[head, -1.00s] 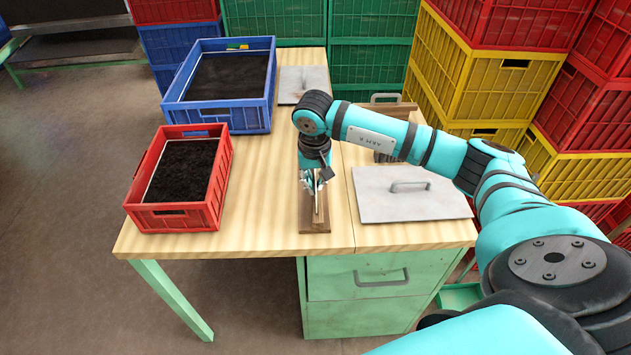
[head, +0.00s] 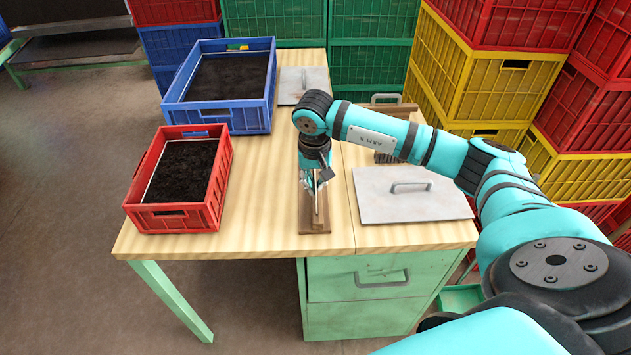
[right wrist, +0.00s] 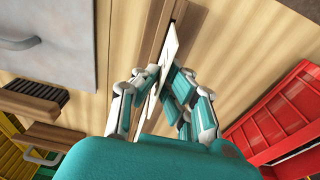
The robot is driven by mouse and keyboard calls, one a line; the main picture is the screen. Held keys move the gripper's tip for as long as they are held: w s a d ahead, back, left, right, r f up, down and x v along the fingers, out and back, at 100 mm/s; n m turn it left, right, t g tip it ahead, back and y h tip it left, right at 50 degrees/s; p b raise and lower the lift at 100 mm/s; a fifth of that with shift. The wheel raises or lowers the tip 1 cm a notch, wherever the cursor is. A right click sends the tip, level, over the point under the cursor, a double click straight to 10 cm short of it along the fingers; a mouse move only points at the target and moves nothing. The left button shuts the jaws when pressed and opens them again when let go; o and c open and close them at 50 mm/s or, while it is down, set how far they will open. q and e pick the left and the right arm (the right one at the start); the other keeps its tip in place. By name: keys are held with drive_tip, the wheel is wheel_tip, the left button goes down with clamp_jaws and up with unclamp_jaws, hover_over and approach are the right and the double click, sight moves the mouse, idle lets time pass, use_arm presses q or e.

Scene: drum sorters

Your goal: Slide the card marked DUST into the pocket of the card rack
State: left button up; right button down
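The card (right wrist: 170,50), pale and thin, stands on edge between the fingers of my right gripper (right wrist: 161,80) in the right wrist view. The gripper is shut on it. The side with any writing does not show, so I cannot read a mark. The wooden card rack (head: 314,226) lies near the table's front edge, with a dark slot along its middle in the right wrist view (right wrist: 180,10). In the head view my right gripper (head: 315,186) points down over the rack. I cannot tell whether the card's lower edge is inside the slot. My left gripper is not in view.
A red crate of dark soil (head: 215,188) stands left of the rack, and a blue crate (head: 220,118) stands behind it. A grey metal lid with a handle (head: 440,207) lies to the right. A dark-bristled brush (right wrist: 35,100) lies beyond the lid. Bare tabletop surrounds the rack.

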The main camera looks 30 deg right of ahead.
drive_tip(key=shift+f+b, duration=1.35)
drive_tip(key=shift+f, duration=0.05)
idle(0.4)
drive_tip(key=c, duration=1.4)
unclamp_jaws()
drive_tip(key=shift+r, duration=0.15)
drive_tip(key=shift+r+p, duration=1.8)
drive_tip(key=shift+r, duration=1.15)
